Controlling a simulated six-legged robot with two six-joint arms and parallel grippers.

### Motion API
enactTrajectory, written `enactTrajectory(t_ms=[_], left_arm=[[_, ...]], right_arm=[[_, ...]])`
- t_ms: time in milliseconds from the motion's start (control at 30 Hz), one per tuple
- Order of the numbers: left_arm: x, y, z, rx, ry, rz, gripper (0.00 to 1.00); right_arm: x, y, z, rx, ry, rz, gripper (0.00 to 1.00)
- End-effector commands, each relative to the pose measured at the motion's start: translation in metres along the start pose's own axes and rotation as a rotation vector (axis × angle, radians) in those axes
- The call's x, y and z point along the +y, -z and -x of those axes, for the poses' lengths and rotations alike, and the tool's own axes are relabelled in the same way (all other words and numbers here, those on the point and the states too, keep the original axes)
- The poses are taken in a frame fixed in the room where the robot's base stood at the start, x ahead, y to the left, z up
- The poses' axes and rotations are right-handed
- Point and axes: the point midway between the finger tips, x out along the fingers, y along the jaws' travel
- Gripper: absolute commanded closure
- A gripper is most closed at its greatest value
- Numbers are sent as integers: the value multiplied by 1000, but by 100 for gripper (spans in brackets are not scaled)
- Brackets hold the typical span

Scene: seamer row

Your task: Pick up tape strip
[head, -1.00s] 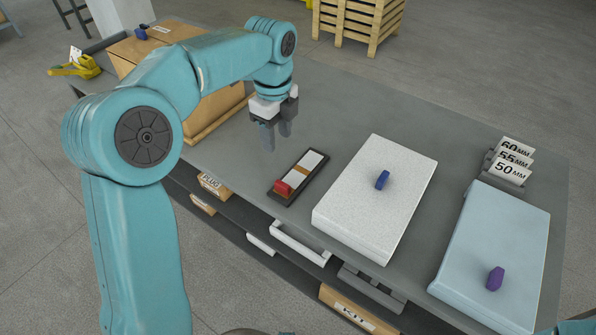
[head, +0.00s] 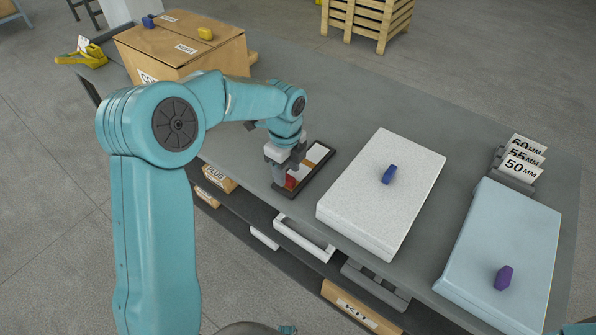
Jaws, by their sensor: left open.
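A narrow dark tray (head: 322,170) lies on the grey bench. It bears a white strip (head: 317,153) with a brown band across it, probably the tape strip, and a red block (head: 291,182) at its near end. My left gripper (head: 286,178) points down over the near left part of the tray, with its fingers by the red block. It is open. The fingers and wrist hide part of the tray, and I cannot tell whether they touch anything. My right gripper is not in view.
A white foam-like slab (head: 375,215) with a blue piece (head: 389,174) lies right of the tray. Farther right is a pale blue slab (head: 510,240) with a purple piece (head: 503,277). Size cards (head: 520,167) stand behind it. A cardboard box (head: 180,50) stands at the back left.

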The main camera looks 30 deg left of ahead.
Motion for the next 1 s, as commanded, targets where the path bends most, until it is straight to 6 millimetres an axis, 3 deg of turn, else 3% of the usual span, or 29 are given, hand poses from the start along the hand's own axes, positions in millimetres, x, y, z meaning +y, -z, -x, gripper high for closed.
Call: enactTrajectory(t_ms=[133,367,500,533,867,1000], left_arm=[[0,-1,-15,0,-1,2,51],[-1,-1,-16,-1,0,2,51],[-1,-1,-16,0,0,2,97],[-1,-1,-16,0,0,2,100],[-1,-1,-14,-1,1,2,100],[-1,-1,-3,-1,3,2,100]], right_arm=[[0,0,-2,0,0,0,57],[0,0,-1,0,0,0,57],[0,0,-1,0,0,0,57],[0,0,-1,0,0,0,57],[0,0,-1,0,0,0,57],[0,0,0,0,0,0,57]])
